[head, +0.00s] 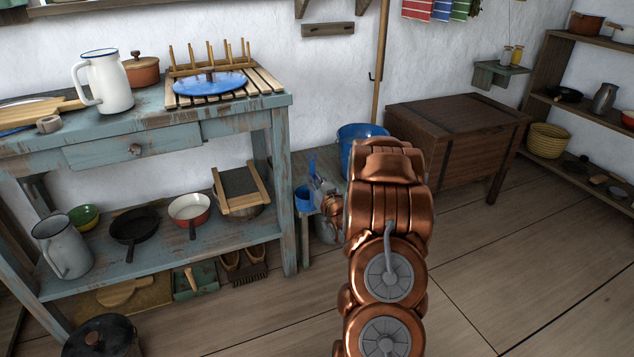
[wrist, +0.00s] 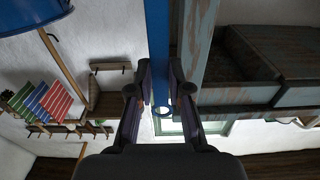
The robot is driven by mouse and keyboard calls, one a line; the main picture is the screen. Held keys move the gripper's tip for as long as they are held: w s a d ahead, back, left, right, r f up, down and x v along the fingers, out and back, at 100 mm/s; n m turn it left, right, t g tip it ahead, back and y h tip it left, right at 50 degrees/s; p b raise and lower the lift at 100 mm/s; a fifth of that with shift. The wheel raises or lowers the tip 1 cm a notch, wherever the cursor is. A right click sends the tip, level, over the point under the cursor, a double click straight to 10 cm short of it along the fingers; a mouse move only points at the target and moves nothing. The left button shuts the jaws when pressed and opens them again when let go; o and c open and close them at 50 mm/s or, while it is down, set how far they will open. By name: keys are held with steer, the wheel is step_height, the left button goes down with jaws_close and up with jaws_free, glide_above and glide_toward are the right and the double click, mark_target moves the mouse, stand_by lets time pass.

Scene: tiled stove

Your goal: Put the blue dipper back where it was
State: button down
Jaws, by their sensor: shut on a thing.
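My gripper (head: 322,192) is low beside the right end of the blue table, partly hidden by my arm. It is shut on the blue dipper (head: 303,200), whose small blue cup hangs by the table's right leg and whose handle rises above it. In the wrist view the dipper's long blue handle (wrist: 157,35) runs from the top edge down between the jaws (wrist: 158,78), and a small ring shows at its end.
A blue bucket (head: 358,134) stands behind my arm, near a grey-blue bench (head: 308,158). The blue table (head: 200,236) with pans and jugs is to the left. A wooden chest (head: 462,122) stands right. The floor at front right is clear.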

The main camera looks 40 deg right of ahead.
steer(key=w+d+f+b, duration=0.4)
steer(key=w+d, duration=0.4)
steer(key=d, duration=0.3)
steer(key=shift+w+f+b, duration=0.35)
steer(key=shift+f+b, duration=0.05)
steer(key=shift+b, duration=0.5)
steer(key=shift+f, duration=0.1)
steer(key=c, duration=1.1)
jaws_free()
steer(key=p+v, duration=0.3)
steer(key=v, duration=0.9)
